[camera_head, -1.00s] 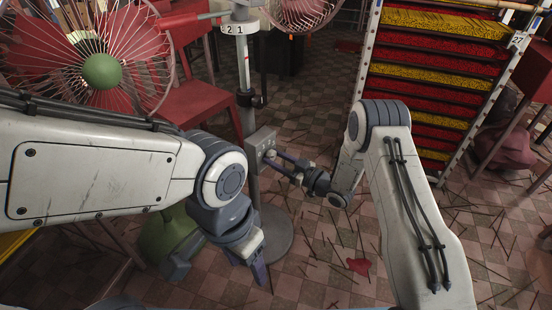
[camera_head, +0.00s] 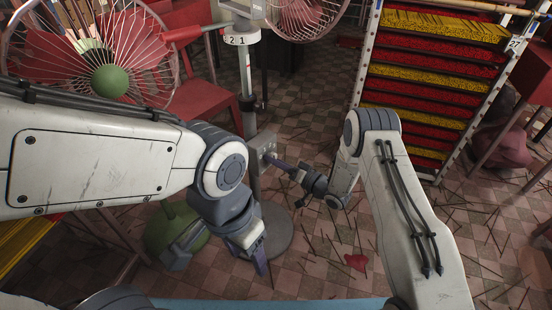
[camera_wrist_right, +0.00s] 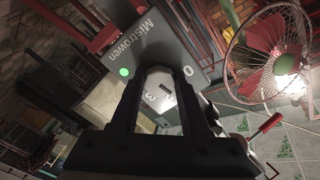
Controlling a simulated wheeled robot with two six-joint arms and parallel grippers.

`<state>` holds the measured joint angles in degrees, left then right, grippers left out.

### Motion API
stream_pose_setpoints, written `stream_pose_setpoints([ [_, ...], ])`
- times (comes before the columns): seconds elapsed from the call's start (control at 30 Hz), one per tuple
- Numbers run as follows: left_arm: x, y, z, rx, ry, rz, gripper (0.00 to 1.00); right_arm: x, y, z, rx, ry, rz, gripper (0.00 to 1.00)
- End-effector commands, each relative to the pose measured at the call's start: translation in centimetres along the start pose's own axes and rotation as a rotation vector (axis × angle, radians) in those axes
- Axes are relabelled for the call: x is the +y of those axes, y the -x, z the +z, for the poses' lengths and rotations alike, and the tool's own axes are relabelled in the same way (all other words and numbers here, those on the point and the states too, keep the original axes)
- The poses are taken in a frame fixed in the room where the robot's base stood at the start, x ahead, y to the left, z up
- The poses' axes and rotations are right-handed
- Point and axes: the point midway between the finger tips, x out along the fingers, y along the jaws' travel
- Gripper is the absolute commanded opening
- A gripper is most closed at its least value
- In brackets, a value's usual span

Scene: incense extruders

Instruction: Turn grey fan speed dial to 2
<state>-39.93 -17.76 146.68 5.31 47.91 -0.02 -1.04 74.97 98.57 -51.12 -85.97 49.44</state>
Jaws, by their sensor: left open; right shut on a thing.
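The grey fan's control box (camera_head: 262,141) is on an upright pole, left of centre in the head view. My right gripper (camera_head: 272,158) is at the front of this box and shut on the dial, which it mostly hides there. In the right wrist view, the dial (camera_wrist_right: 165,86) shows between the two fingers, with a dark bar on its pale face. Numerals 0 and 3 show around it; I cannot clearly read its setting. The box (camera_wrist_right: 145,48) there bears the word "Mistrowen" and a lit green lamp (camera_wrist_right: 124,71). My left gripper (camera_head: 255,256) is open and empty, lower down near the pole's base.
A red-bladed fan with a green hub (camera_head: 109,80) stands at upper left, and another fan cage (camera_head: 302,14) at the top. A rack of red and yellow trays (camera_head: 432,72) stands at right. Thin sticks litter the tiled floor (camera_head: 330,255).

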Motion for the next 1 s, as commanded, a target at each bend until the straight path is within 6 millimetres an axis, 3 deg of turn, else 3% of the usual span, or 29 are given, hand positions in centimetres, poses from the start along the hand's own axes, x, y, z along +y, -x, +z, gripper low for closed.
stream_pose_setpoints([
  [0.5,0.1,1.7,-0.1,0.000,0.000,0.000,0.59,-0.1,0.2,0.1,-0.002,-0.406,0.003,0.00],
  [1.0,0.1,2.0,-0.1,0.000,0.000,0.000,0.59,-0.1,0.2,0.2,-0.002,-0.522,0.004,0.00],
])
